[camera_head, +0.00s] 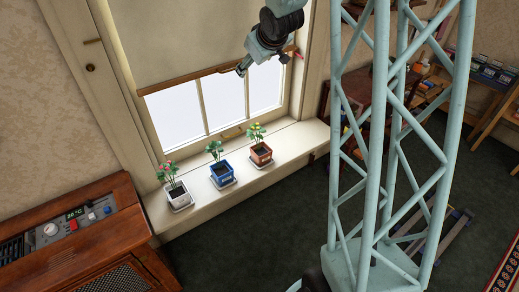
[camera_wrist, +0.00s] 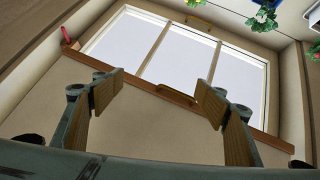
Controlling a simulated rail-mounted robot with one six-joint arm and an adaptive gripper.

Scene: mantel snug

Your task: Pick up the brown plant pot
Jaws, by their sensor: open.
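The brown plant pot (camera_head: 261,153) stands upright on a saucer on the white window sill, at the right end of a row of three pots in the head view. It holds a leafy plant with yellow flowers. My gripper (camera_head: 242,69) is high above the sill, up by the window blind and well apart from the pot. In the wrist view my gripper (camera_wrist: 160,97) is open, with nothing between its wood-coloured finger pads. I cannot make out the brown pot in the wrist view.
A blue pot (camera_head: 221,173) and a white pot (camera_head: 178,190) stand on the sill left of the brown one. A wooden cabinet with a control panel (camera_head: 80,218) is at lower left. The blind's wooden bar (camera_head: 200,78) is close to my gripper.

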